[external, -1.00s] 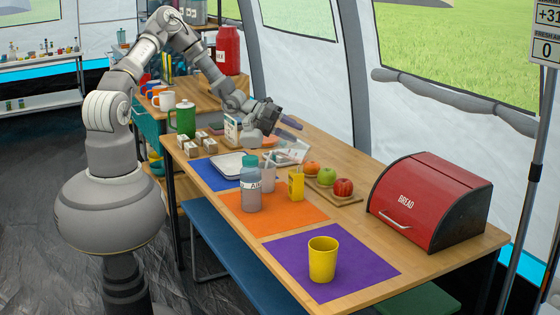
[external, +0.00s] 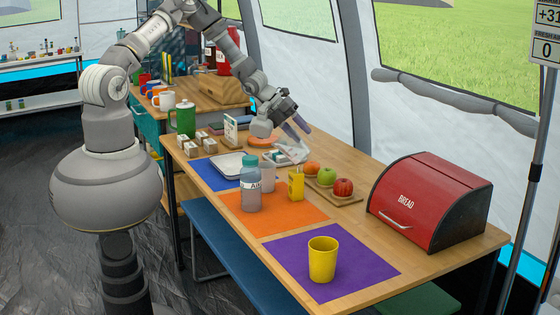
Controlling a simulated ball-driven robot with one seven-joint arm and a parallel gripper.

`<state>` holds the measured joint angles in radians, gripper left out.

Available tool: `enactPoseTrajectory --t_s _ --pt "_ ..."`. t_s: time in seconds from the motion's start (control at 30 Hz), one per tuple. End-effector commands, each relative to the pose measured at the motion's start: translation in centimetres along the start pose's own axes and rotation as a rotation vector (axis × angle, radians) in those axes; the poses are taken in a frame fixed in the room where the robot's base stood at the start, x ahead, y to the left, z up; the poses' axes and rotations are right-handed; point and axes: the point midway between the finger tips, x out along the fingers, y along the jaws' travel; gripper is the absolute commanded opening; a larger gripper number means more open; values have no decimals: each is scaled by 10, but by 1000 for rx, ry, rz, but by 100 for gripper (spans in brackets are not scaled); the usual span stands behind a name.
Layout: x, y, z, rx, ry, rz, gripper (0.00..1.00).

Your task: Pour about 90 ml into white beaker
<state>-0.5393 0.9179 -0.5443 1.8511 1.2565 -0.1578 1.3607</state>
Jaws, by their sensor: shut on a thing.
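The white beaker (external: 268,178) stands on the orange mat (external: 295,214), partly hidden behind a grey bottle with a teal cap (external: 251,185). Its contents cannot be seen. My gripper (external: 303,140) is above the table, behind and to the right of the beaker. It is shut on a pale, partly clear vessel (external: 291,153) that looks tilted. Its outline and any liquid in it are hard to make out.
Fruit lies on a wooden board (external: 347,198). A yellow cup (external: 322,260) stands on the purple mat (external: 370,265). A red bread box (external: 430,205) fills the right end. A white tray (external: 226,164) lies left.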

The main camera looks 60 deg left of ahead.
Motion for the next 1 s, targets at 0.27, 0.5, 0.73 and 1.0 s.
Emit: enactPoseTrajectory --t_s 0.27,0.5,0.73,1.0 --pt "1 -9 1 6 -2 75 0" --pt "4 -6 0 6 -1 80 0" --pt "4 -7 0 6 -1 79 0" --pt "3 -7 0 6 -1 79 0"
